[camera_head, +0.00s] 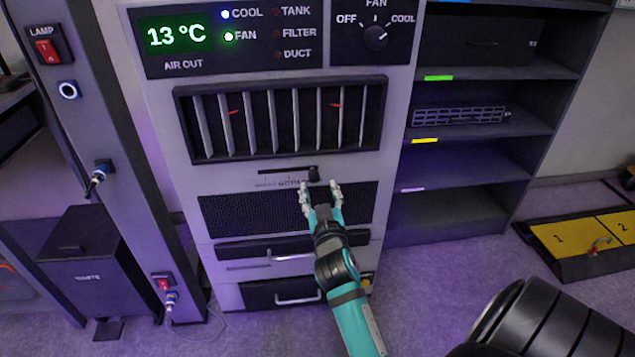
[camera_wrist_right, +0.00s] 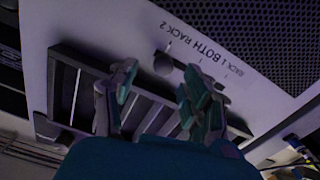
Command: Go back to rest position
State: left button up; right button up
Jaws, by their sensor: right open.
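My right gripper (camera_head: 321,196) is open and empty in front of the grey cooling unit (camera_head: 180,100). In the head view it is just below the small black slider knob (camera_head: 313,173), at the right part of its slot. In the right wrist view the open fingers (camera_wrist_right: 160,95) point at the panel, with the knob (camera_wrist_right: 163,64) beyond and between them, apart from both fingers. The label there reads "RACK 1 BOTH RACK 2". The louvre vent (camera_head: 280,118) is above the knob. My left gripper is not in view.
The display (camera_head: 182,36) reads 13 °C, with COOL and FAN lit; the fan dial (camera_head: 376,38) is beside it. A shelf rack (camera_head: 480,150) stands right, a waste bin (camera_head: 85,270) left. A yellow numbered platform (camera_head: 580,235) lies far right. Open floor shows in front.

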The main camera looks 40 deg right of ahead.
jog(key=shift+v, duration=0.95)
